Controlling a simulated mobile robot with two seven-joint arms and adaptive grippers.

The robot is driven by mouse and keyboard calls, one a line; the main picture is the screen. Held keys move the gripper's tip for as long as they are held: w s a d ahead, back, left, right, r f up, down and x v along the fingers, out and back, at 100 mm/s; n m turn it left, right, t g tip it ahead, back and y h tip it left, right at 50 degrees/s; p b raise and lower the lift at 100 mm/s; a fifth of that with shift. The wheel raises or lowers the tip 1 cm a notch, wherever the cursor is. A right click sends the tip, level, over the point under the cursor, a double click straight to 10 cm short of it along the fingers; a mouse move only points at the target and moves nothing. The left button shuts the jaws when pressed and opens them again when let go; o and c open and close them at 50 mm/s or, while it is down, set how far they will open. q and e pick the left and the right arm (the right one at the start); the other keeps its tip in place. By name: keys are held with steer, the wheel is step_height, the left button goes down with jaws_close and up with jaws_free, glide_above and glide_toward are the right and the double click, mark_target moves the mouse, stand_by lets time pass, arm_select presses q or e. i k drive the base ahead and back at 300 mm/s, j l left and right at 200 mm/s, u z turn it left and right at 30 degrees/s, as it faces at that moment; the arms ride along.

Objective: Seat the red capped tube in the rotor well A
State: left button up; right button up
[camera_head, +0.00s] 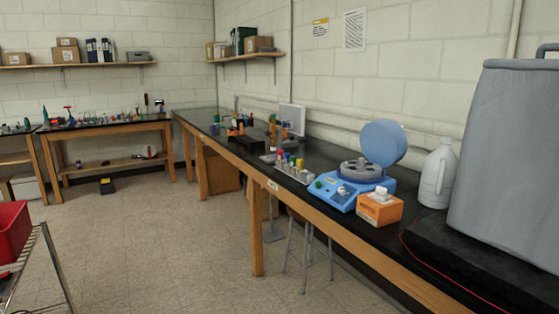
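A small rack (292,172) on the long black bench holds several tubes with coloured caps. Neither of my grippers is in view.
An orange tissue box (379,209) stands in front of the centrifuge, with a white jug (437,175) and a large grey covered object (510,150) to the right. Stools (306,250) stand under the bench. A wire rack with a red bin (12,232) is at left; open floor lies between.

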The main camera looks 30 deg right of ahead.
mark_target(362, 170)
steer(key=z, duration=1.5)
steer(key=i+j+z, duration=0.15)
steer(key=i+j, duration=0.4)
steer(key=i+j+z, duration=0.15)
steer(key=i+j, duration=0.4)
steer(key=i+j+z, duration=0.1)
steer(key=i+j, duration=0.4)
steer(key=j, duration=0.2)
